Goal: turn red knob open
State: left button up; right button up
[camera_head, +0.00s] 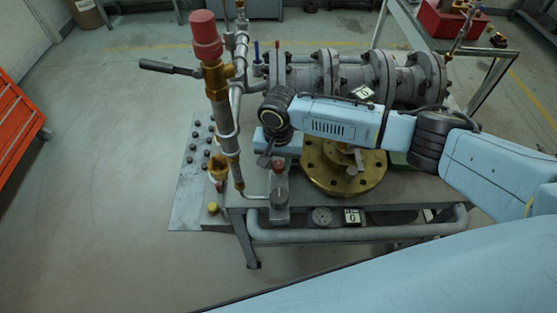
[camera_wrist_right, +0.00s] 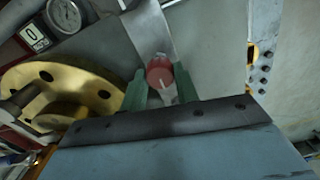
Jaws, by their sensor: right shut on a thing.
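The red knob (camera_wrist_right: 160,72) sits between the two green fingers of my right gripper (camera_wrist_right: 161,90) in the right wrist view. It is round, with a pale line on its face. The fingers are closed on it from both sides. In the head view my right gripper (camera_head: 280,170) reaches down onto the knob (camera_head: 281,166), which sits on a small grey block (camera_head: 280,207) at the bench's front. The gripper and wrist hide part of the knob there. My left gripper is in neither view.
A brass flange (camera_head: 345,181) lies right of the knob; it also shows in the wrist view (camera_wrist_right: 85,85). A brass pipe with a red cap (camera_head: 206,36) and black lever (camera_head: 165,67) stands upright to the left. Large grey flanged piping (camera_head: 345,75) lies behind.

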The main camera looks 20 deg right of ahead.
jog(key=shift+r+p, duration=0.15)
jog(key=shift+p, duration=0.45)
jog(key=n+p, duration=0.3)
jog(key=p, duration=0.2)
jog(key=shift+n, duration=0.4)
jog(key=shift+n+p, duration=0.4)
jog(key=shift+p, duration=0.1)
jog(key=n+p, duration=0.1)
jog(key=n, duration=0.2)
jog(key=shift+n, duration=0.4)
jog(key=n+p, duration=0.1)
jog(key=n, duration=0.1)
jog(key=shift+n, duration=0.3)
jog(key=n, duration=0.3)
jog(key=shift+n, duration=0.3)
jog(key=shift+a+n+p, duration=0.1)
jog(key=shift+n+p, duration=0.2)
jog(key=shift+n, duration=1.4)
jog(key=o, duration=1)
jog(key=shift+c, duration=0.2)
